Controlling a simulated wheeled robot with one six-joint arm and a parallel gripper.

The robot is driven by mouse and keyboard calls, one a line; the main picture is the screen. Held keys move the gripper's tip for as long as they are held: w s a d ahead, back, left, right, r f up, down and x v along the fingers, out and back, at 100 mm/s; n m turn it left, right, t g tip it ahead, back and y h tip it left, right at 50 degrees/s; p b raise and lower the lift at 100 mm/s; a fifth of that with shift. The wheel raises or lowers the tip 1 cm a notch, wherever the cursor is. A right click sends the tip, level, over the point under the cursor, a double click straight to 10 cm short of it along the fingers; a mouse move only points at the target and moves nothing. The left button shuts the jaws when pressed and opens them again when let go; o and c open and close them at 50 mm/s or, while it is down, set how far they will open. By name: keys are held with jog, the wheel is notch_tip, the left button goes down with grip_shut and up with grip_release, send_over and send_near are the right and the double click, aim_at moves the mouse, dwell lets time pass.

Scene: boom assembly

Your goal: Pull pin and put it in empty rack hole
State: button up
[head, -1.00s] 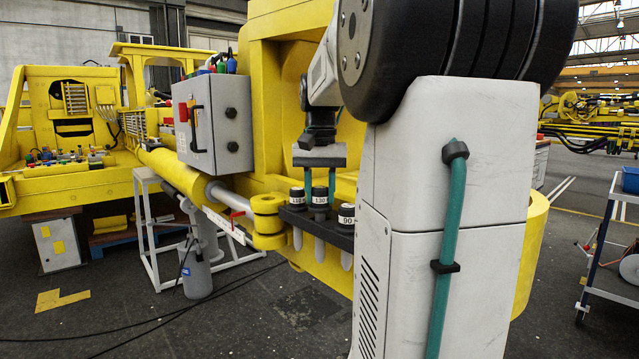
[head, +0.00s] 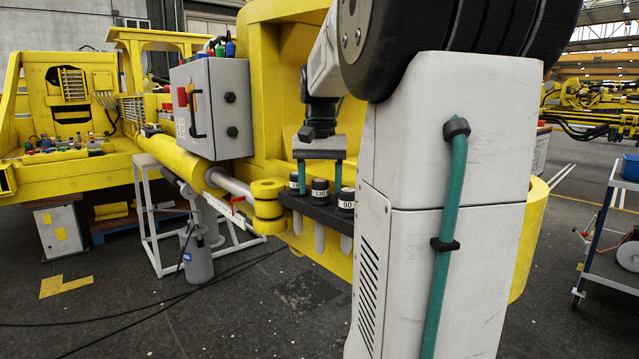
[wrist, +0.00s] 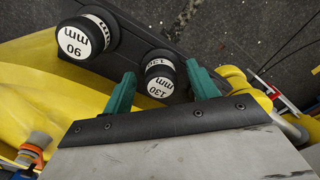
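A black rack (head: 318,211) on the yellow boom holds three black-capped pins in a row. In the head view the left pin (head: 294,181) is partly behind a finger; its label is hard to read. The middle pin (head: 320,192) is marked 130 and the right pin (head: 346,200) 90. My gripper (head: 319,179) is above the rack with its teal fingers apart, around the middle pin's cap. In the wrist view the 130 mm pin (wrist: 160,78) shows between the fingers with gaps beside it; the 90 mm pin (wrist: 85,38) lies outside, to the left. No empty rack hole is visible.
A yellow lug (head: 267,198) with a cylinder rod (head: 228,183) is just left of the rack. A grey control cabinet (head: 211,107) stands above it. A white stand (head: 146,215) and a cart (head: 606,235) are farther off. My arm hides the right side.

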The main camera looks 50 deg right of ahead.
jog(key=shift+r, duration=3.9)
